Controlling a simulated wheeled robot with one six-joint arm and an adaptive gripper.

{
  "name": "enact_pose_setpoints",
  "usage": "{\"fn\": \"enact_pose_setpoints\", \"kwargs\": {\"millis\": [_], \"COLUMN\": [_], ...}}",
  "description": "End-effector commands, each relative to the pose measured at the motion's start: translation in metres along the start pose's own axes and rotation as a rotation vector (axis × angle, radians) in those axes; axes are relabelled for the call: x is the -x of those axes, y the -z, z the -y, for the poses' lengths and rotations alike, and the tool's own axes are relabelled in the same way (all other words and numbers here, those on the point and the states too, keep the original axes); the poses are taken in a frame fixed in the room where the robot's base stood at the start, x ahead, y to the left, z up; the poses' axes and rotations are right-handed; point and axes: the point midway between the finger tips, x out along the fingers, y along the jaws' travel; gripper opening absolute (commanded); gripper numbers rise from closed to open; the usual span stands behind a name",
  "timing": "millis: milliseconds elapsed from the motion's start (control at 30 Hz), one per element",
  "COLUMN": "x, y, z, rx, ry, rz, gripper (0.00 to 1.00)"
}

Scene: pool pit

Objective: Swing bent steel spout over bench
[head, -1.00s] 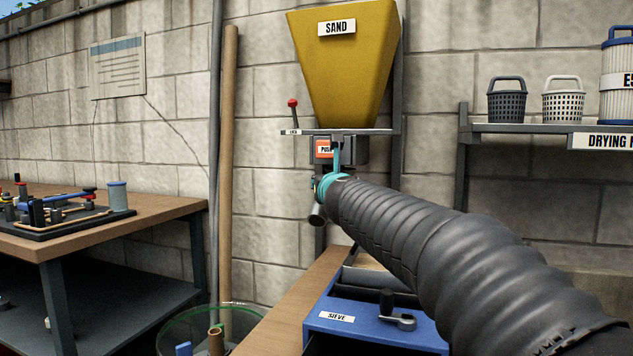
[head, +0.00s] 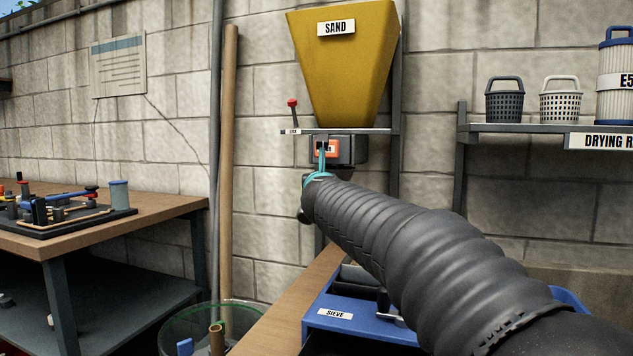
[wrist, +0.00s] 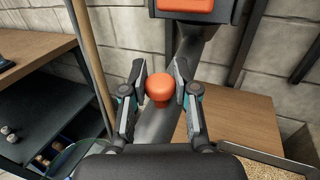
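The bent steel spout (wrist: 190,52) is a dark grey tube below an orange-fronted box (wrist: 188,5) in the wrist view. It carries a round orange knob (wrist: 160,88). In the head view my gripper (head: 324,160) is in front of the box (head: 327,149) under the yellow sand hopper (head: 345,70). My arm and gripper hide most of the spout there. The wooden bench (head: 285,318) lies below, and also shows in the wrist view (wrist: 235,120).
A blue sieve unit (head: 355,328) stands on the bench, partly behind my arm. A red-knobbed lever (head: 292,112) sticks up left of the hopper. A wooden pole (head: 228,180) and a glass bin (head: 190,325) are at the left. A drying rack (head: 545,127) is at the right.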

Motion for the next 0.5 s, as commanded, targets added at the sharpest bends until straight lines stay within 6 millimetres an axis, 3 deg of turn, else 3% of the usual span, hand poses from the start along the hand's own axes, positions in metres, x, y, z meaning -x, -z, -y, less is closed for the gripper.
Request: {"fn": "enact_pose_setpoints", "kwargs": {"millis": [33,100,500], "x": [0.0003,0.0003,0.0057], "y": [-0.0018,-0.0016,-0.0007], "z": [0.0007,0.0006,0.0001], "rx": [0.0,0.0,0.0], "ry": [0.001,0.001,0.0], "rz": [0.003,0.002,0.0], "gripper": [0.39,0.53,0.53]}}
